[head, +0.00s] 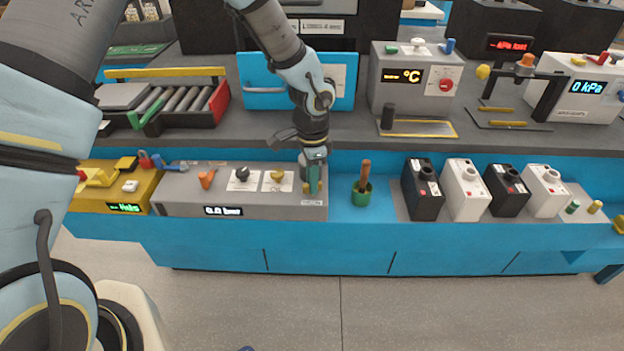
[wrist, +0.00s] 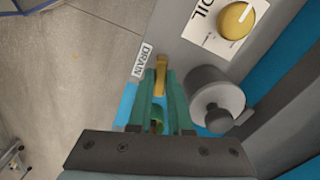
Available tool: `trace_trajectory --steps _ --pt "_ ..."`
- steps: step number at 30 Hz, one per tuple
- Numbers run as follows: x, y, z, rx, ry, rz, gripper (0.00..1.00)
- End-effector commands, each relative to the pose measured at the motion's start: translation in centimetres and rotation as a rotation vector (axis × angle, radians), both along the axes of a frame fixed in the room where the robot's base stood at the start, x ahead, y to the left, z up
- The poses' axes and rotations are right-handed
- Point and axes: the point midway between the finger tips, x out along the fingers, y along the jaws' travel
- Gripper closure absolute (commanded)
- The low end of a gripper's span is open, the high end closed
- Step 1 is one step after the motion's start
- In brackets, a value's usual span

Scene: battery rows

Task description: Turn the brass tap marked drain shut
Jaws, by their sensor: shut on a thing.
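The brass tap (wrist: 161,75) stands beside a white label (wrist: 143,60) reading DRAIN, at the end of a grey console. My gripper (wrist: 163,92) has its green fingers closed on both sides of the tap's handle. The handle runs lengthwise between the fingers in the wrist view, and its lower part is hidden by them. In the head view my gripper (head: 313,183) points down at the console's right end, and the tap is mostly hidden behind it. The grey console (head: 180,208) has a lit display (head: 223,211).
A brass knob on a white OIL plate (wrist: 236,20) and a grey cylindrical fitting (wrist: 215,95) are close to my fingers. A green cup (head: 361,196) stands just right of the console.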

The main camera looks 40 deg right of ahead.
Motion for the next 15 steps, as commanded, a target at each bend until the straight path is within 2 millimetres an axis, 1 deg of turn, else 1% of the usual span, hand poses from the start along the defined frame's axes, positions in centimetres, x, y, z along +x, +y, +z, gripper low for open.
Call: trace_trajectory --steps 6,15 --pt "0.01 -0.14 0.18 -0.004 -0.001 -0.165 1.00" --pt "0.04 -0.15 0.16 -0.004 -0.002 -0.302 1.00"
